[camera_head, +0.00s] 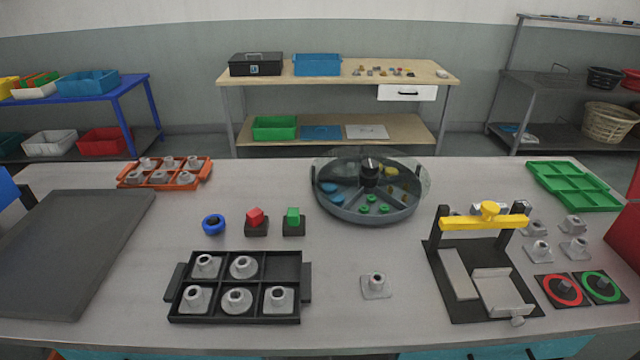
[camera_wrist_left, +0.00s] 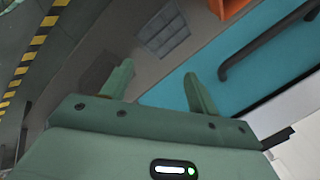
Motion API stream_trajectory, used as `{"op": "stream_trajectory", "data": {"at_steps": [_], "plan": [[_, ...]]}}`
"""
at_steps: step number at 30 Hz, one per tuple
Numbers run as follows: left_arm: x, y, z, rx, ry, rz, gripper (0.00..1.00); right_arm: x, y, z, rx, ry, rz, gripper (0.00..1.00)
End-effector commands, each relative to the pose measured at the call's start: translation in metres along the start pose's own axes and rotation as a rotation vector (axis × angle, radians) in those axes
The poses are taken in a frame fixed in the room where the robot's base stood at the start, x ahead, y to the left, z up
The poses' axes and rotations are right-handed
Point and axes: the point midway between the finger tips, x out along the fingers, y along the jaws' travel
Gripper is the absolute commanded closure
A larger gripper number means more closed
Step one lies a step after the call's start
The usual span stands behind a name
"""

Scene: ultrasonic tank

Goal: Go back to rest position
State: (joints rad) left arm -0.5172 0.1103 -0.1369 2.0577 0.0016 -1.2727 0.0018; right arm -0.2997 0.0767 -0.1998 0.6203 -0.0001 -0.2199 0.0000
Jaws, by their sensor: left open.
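My left gripper (camera_wrist_left: 158,75) shows in the left wrist view with its two green fingers apart and nothing between them. It is away from the items on the worktable (camera_head: 340,300), and no gripper shows in the head view. A blue surface with a dark bar handle (camera_wrist_left: 270,45) lies beyond the fingers in the left wrist view. My right gripper is in neither view.
On the worktable stand a black tray (camera_head: 278,256) with several grey parts, a round lidded tank (camera_head: 368,212), a yellow-barred fixture (camera_head: 460,300), an orange tray (camera_head: 165,182) and a green tray (camera_head: 573,185). A dark mat (camera_head: 70,250) lies at left.

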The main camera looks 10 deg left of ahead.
Motion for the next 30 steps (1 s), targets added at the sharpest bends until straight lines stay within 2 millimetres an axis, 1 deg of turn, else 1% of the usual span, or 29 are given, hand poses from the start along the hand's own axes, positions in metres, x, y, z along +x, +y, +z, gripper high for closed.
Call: {"op": "stream_trajectory", "data": {"at_steps": [1,2,3,5,6,8,9,11,12,15,18,21,24,30], "plan": [[0.019,0.018,0.007,-0.005,-0.01,0.037,0.4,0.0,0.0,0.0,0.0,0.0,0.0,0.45],[0.03,0.03,0.012,-0.011,-0.014,0.059,0.4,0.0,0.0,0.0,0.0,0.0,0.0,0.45],[0.045,0.046,0.019,-0.022,-0.019,0.09,0.4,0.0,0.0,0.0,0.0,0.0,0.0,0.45],[0.069,0.074,0.035,-0.042,-0.033,0.141,0.4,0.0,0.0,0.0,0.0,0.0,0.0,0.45],[0.084,0.095,0.048,-0.059,-0.045,0.178,0.4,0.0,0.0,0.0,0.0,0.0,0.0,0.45],[0.105,0.128,0.073,-0.092,-0.067,0.234,0.4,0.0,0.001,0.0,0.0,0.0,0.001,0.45],[0.117,0.15,0.092,-0.117,-0.086,0.269,0.4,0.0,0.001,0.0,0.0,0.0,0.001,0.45],[0.129,0.18,0.12,-0.156,-0.113,0.314,0.4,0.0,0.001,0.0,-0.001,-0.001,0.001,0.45],[0.133,0.197,0.139,-0.183,-0.131,0.338,0.4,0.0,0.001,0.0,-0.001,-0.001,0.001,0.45],[0.137,0.23,0.18,-0.242,-0.174,0.38,0.4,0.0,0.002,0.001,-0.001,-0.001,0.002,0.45],[0.135,0.249,0.21,-0.284,-0.207,0.402,0.4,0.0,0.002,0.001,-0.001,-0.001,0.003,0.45],[0.132,0.258,0.226,-0.307,-0.224,0.41,0.4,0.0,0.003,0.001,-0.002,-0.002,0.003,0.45],[0.131,0.261,0.231,-0.315,-0.23,0.412,0.4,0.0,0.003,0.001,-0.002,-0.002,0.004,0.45],[0.13,0.261,0.231,-0.315,-0.23,0.413,0.4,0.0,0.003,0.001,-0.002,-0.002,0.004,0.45]]}}
